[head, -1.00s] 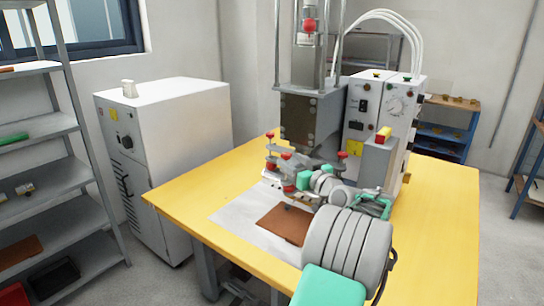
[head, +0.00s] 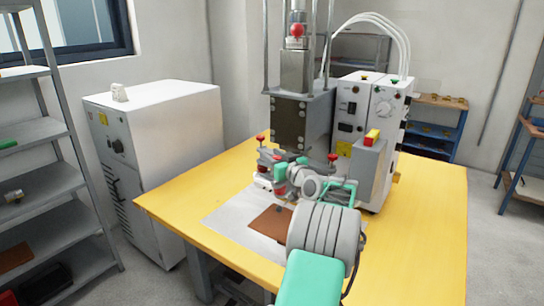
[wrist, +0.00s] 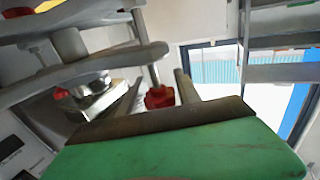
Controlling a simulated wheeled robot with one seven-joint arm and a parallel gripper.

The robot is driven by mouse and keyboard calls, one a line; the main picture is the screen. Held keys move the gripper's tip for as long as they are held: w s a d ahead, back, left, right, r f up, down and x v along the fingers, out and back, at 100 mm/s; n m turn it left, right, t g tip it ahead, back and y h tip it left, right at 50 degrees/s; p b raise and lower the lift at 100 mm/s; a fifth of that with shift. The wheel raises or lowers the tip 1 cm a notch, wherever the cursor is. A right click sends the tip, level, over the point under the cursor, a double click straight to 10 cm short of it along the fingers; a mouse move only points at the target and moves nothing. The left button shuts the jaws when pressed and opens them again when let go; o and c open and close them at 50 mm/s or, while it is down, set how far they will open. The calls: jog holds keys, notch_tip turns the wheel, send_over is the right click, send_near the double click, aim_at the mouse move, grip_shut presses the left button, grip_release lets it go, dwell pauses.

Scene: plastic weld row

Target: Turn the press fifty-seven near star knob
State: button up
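The press (head: 302,118) stands on the yellow table, with red star knobs on its lower clamp plates. One red knob (head: 280,190) shows low beside my gripper (head: 279,175); others stand at the left (head: 262,138) and right (head: 332,157). In the wrist view a red star knob (wrist: 160,97) hangs on a rod between the two grey fingers of my gripper (wrist: 158,95). The fingers are apart, with a gap on the knob's left; contact on its right cannot be told. In the head view the fingertips are largely hidden by the press parts and my wrist.
A brown sheet (head: 270,223) lies on a white mat (head: 232,221) on the yellow table (head: 430,235). A control box (head: 384,105) stands right of the press, a white cabinet (head: 165,130) left. A grey clamp arm (wrist: 90,75) is close in the wrist view.

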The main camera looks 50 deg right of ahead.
grip_shut()
